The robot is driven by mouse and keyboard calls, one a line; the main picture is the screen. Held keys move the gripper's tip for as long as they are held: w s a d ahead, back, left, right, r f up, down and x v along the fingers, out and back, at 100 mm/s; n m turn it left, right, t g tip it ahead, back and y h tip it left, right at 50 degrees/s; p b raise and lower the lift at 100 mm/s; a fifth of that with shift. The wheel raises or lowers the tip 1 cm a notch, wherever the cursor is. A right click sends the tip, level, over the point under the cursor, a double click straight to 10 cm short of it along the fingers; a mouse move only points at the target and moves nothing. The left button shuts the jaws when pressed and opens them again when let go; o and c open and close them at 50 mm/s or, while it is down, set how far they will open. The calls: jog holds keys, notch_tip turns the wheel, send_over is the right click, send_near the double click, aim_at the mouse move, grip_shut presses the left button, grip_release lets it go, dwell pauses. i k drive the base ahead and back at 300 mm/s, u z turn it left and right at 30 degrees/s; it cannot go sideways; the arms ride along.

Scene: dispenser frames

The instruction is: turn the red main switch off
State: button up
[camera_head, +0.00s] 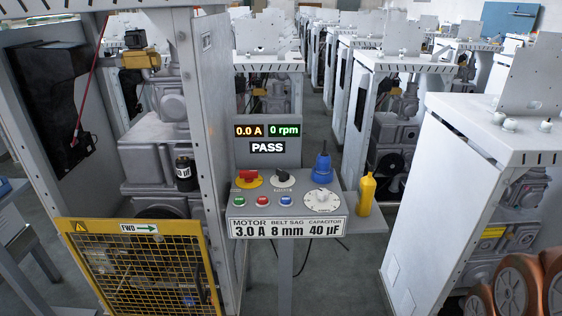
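The red main switch (249,175) sits on a round yellow plate at the left of the control panel (270,203). Its red handle lies roughly sideways, with its right end tilted up; I cannot read its position marks. The display above shows 0.0 A, 0 rpm and PASS. My gripper is not in view, and nothing touches the switch.
A black selector knob (282,173), a white dial (319,200), a blue tool (322,166) and several push buttons share the panel. A yellow bottle (366,193) stands at its right. A yellow mesh guard (140,268) is at left; a white cabinet (445,190) stands at right.

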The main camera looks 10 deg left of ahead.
aim_at(248, 176)
jog(key=i, duration=0.25)
jog(key=u, duration=0.8)
